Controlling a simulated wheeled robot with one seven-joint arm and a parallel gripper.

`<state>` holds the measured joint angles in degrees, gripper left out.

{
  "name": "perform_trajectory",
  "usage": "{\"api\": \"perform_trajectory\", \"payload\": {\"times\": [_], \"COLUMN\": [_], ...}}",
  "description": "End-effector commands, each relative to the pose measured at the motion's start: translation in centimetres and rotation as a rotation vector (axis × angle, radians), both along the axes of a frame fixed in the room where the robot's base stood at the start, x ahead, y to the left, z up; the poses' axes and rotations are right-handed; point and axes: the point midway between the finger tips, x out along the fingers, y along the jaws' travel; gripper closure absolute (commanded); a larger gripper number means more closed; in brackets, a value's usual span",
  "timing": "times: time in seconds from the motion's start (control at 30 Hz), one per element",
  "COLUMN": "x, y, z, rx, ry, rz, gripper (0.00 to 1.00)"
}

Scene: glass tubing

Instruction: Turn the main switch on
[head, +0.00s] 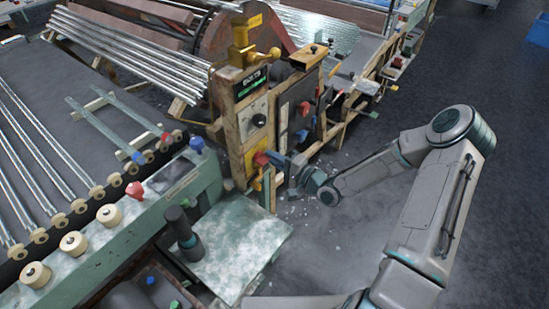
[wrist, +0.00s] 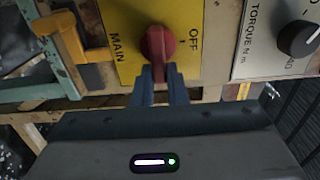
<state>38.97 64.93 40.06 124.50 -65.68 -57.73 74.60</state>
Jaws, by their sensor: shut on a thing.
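The main switch is a red knob (wrist: 158,45) on a yellow plate (wrist: 118,22) marked MAIN and OFF in the wrist view. The lettering looks turned sideways there. My gripper (wrist: 158,73) has its two dark fingers closed on the lower part of the knob, one on each side. In the head view the red knob (head: 261,159) is small, low on the wooden-framed control post. My gripper (head: 272,160) reaches it from the right. The fingers hide part of the knob, and its exact angle is hard to tell.
A torque dial (wrist: 304,38) on a pale plate sits right of the switch in the wrist view. A yellow bracket (wrist: 75,42) is at its left. In the head view, a green bench (head: 235,245) with a dark cylinder (head: 184,228) stands below. Open floor lies right.

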Motion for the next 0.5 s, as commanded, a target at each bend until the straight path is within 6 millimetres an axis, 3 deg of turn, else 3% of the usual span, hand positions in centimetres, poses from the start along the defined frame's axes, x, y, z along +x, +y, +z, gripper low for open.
{"api": "perform_trajectory", "payload": {"times": [0.1,0.13,0.2,0.5], "x": [-0.22,-0.22,-0.21,-0.13], "y": [0.12,0.12,0.11,-0.19], "z": [-0.20,-0.20,-0.19,-0.09], "rx": [-0.001,-0.001,-0.001,-0.001], "ry": [0.006,0.006,0.006,0.002], "rz": [0.005,0.005,0.004,-0.001], "gripper": [1.00,0.82,0.65,0.65]}}
